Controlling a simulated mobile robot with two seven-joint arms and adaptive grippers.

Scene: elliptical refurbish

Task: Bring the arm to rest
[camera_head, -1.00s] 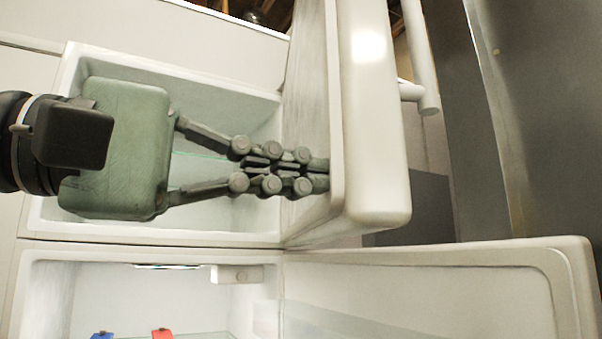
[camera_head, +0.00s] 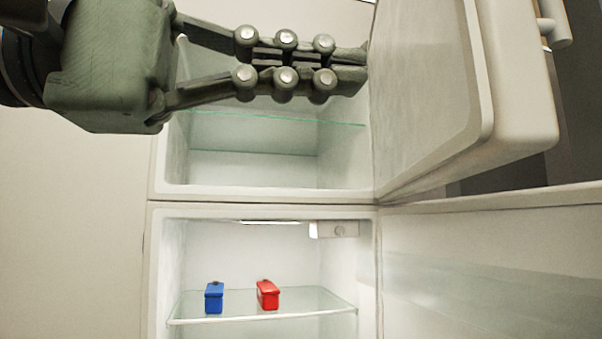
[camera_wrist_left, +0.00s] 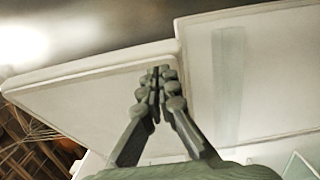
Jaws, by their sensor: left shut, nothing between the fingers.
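My left gripper (camera_head: 345,72) comes in from the upper left in the head view, in front of the open upper compartment of a white fridge. Its fingers are shut with nothing between them and point right toward the open upper door (camera_head: 425,90). Whether the tips touch that door I cannot tell. In the left wrist view the closed fingers (camera_wrist_left: 160,75) show against a white door panel (camera_wrist_left: 90,100). My right gripper is not in view.
The lower compartment is open, its door (camera_head: 490,265) swung out to the right. A blue box (camera_head: 214,298) and a red box (camera_head: 268,295) stand on its glass shelf (camera_head: 320,302). The upper compartment has a glass shelf (camera_head: 250,118) too. The wall at left is clear.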

